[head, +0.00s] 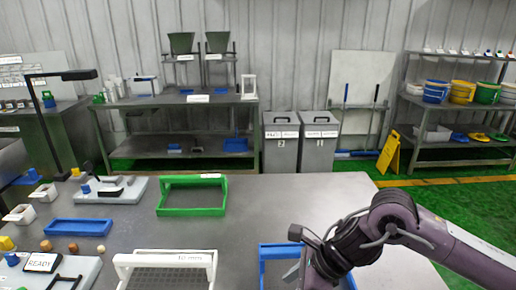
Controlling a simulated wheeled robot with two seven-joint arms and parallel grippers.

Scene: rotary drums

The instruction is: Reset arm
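My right arm (397,212) comes in from the right and bends down over the front right of the grey table (310,200). My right gripper (297,266) is at its end, in front of part of a blue frame (277,249). Its fingers are mostly hidden or cut off by the lower edge, so I cannot tell whether it is open or shut, or whether it touches the frame. My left arm and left gripper are not in view.
A white sieve frame (170,256) and a green frame (190,211) stand left of my arm. A blue tray (79,227), a scale (42,262) and small pieces are at the left. The table's middle is clear. Grey bins (319,145) and a yellow sign (389,153) stand behind.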

